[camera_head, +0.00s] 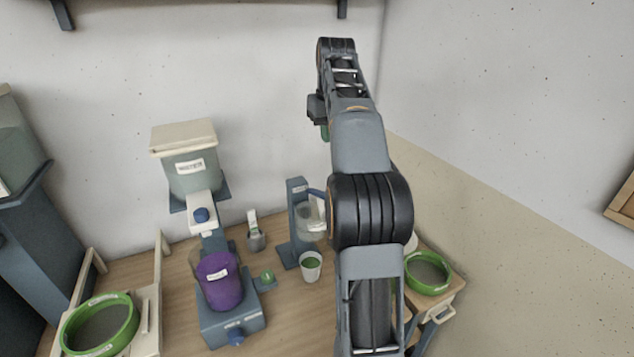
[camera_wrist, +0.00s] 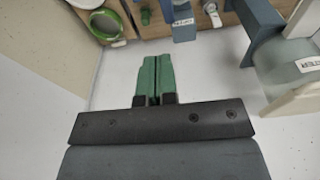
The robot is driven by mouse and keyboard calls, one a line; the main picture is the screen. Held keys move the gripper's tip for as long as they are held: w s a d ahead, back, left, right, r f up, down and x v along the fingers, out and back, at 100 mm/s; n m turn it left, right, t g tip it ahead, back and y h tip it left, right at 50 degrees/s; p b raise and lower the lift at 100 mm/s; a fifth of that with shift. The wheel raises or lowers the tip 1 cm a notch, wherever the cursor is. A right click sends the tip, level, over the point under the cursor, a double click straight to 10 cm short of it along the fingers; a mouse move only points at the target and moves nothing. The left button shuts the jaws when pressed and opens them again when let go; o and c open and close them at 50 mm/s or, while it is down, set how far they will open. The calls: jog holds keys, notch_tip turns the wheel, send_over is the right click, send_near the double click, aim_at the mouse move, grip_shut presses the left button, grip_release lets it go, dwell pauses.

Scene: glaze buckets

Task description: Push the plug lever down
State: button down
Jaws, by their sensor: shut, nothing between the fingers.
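No part is labelled as a plug lever that I can read. A blue knob (camera_head: 201,214) sits on the pale spout block under the water tank (camera_head: 193,172). Below it a purple bucket (camera_head: 221,283) stands on a blue-grey base (camera_head: 232,322), which has another blue knob (camera_head: 236,338) in front. A small green knob (camera_head: 267,276) is at the base's right side. My gripper (camera_head: 325,132) is raised in front of the back wall, above and right of the tank, touching nothing. In the wrist view its green fingers (camera_wrist: 155,78) are together and empty.
A blue-grey stand (camera_head: 297,215) with a clear vessel stands centre, partly behind my arm. A white cup (camera_head: 311,265) is before it, a small grey pot (camera_head: 255,239) to its left. Green-rimmed sieves stand left (camera_head: 99,325) and right (camera_head: 428,273). The wall space around my gripper is clear.

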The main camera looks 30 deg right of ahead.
jog(key=shift+s+a+g, duration=0.3)
jog(key=shift+s+a, duration=0.05)
jog(key=shift+s, duration=0.05)
jog(key=f+b, duration=0.1)
jog(key=f, duration=0.5)
jog(key=f+b, duration=0.1)
jog(key=f, duration=0.4)
jog(key=shift+w+f, duration=0.2)
jog(key=shift+f, duration=0.2)
jog(key=shift+s+f, duration=0.25)
jog(key=shift+f, duration=0.25)
jog(key=shift+s+f, duration=0.2)
jog(key=shift+f, duration=0.25)
